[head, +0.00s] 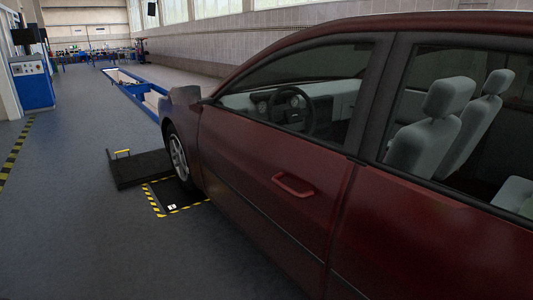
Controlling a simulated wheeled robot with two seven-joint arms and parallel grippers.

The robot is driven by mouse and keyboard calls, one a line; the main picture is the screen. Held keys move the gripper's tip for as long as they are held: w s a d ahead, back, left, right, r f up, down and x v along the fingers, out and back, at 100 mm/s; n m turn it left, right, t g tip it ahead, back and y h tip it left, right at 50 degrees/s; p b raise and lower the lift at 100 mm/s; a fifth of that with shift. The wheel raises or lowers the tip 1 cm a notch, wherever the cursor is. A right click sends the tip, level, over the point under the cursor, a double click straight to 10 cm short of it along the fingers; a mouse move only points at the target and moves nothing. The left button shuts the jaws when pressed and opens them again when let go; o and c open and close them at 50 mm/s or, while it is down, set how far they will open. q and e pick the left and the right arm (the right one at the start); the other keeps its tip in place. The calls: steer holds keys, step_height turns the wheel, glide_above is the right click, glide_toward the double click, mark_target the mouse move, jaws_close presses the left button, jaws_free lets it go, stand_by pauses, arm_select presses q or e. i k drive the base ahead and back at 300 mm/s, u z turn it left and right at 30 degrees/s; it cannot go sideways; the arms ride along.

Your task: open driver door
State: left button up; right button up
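A dark red car fills the right side of the head view. Its driver door (262,165) appears closed, flush with the body. A red handle (293,186) stands out on the door near its rear edge. Neither of my grippers shows in the head view.
A black platform (140,168) with a yellow handle lies on the floor beside the front wheel (178,157), near a plate edged in yellow and black (172,205). A blue cabinet (32,82) stands at the far left.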

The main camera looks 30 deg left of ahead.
mark_target(285, 189)
steer(key=u, duration=2.45)
steer(key=i, duration=1.5)
steer(key=z, duration=1.95)
steer(key=i, duration=0.5)
steer(key=z, duration=0.05)
